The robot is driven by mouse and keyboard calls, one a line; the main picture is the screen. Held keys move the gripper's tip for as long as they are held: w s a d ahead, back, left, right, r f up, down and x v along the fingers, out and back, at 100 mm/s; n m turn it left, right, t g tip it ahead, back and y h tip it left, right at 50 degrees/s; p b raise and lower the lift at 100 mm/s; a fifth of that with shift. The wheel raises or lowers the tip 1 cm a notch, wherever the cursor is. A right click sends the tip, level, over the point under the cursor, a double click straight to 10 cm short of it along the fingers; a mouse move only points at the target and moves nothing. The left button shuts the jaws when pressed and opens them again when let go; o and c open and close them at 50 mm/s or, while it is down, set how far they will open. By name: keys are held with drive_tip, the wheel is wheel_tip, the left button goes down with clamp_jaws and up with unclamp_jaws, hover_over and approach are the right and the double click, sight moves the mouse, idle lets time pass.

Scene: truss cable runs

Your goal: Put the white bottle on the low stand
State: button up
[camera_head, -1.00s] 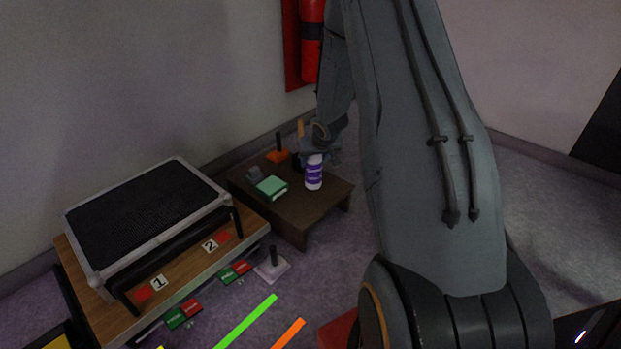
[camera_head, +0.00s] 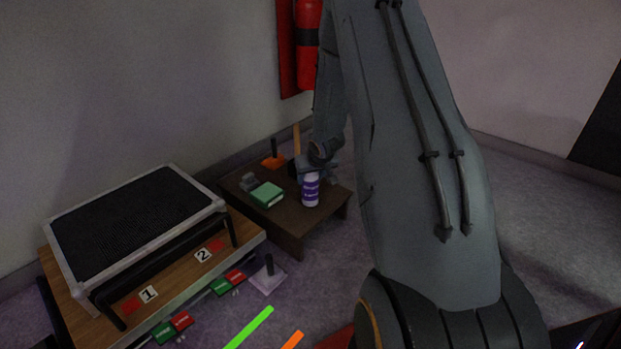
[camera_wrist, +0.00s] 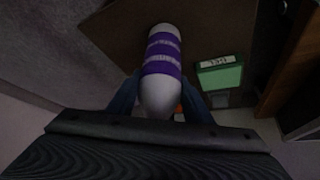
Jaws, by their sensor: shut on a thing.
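The white bottle (camera_head: 311,190) has a purple label and is upright. My gripper (camera_head: 313,168) is shut on its upper part from above. In the wrist view the bottle (camera_wrist: 161,68) sits between the blue-grey fingers (camera_wrist: 160,103). The low stand (camera_head: 292,222) is a dark brown low table by the wall. The bottle shows over its right part in the head view. I cannot tell whether its base touches the top or hangs just above it. The stand's top also shows behind the bottle in the wrist view (camera_wrist: 115,30).
A green box (camera_head: 266,195), a small grey object (camera_head: 248,182) and an orange-based post (camera_head: 274,155) occupy the stand's left and back. A wooden bench (camera_head: 75,290) with a black mesh-topped rack (camera_head: 135,225) stands left. A red extinguisher (camera_head: 307,50) hangs behind my arm.

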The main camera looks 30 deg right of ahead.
drive_tip(key=o, duration=1.3)
drive_tip(key=shift+f, duration=0.1)
drive_tip(key=p+v, duration=0.7)
drive_tip(key=v, duration=0.5)
drive_tip(key=s+a+r+n+g, duration=0.1)
drive_tip(key=s+a+r, duration=0.3)
drive_tip(key=a, duration=0.5)
drive_tip(key=s+a+r+n+y, duration=0.1)
drive_tip(key=a+r, duration=0.4)
drive_tip(key=a, duration=0.3)
drive_tip(key=s+a+r+n+g, duration=0.1)
drive_tip(key=s+a+r+n, duration=0.15)
drive_tip(key=a+r, duration=0.45)
drive_tip(key=s+a+r+n+g+y, duration=0.1)
drive_tip(key=s+a+r+n+g, duration=0.15)
drive_tip(key=s+a, duration=1.15)
drive_tip(key=s+a+r, duration=0.1)
drive_tip(key=s, duration=0.5)
drive_tip(key=s+a+r+n+g, duration=0.1)
drive_tip(key=s+a, duration=0.1)
drive_tip(key=s, duration=0.3)
drive_tip(key=s+a+r+n+g+y, duration=0.1)
drive_tip(key=s+a+r, duration=0.1)
drive_tip(key=s, duration=0.4)
drive_tip(key=shift+s, duration=0.4)
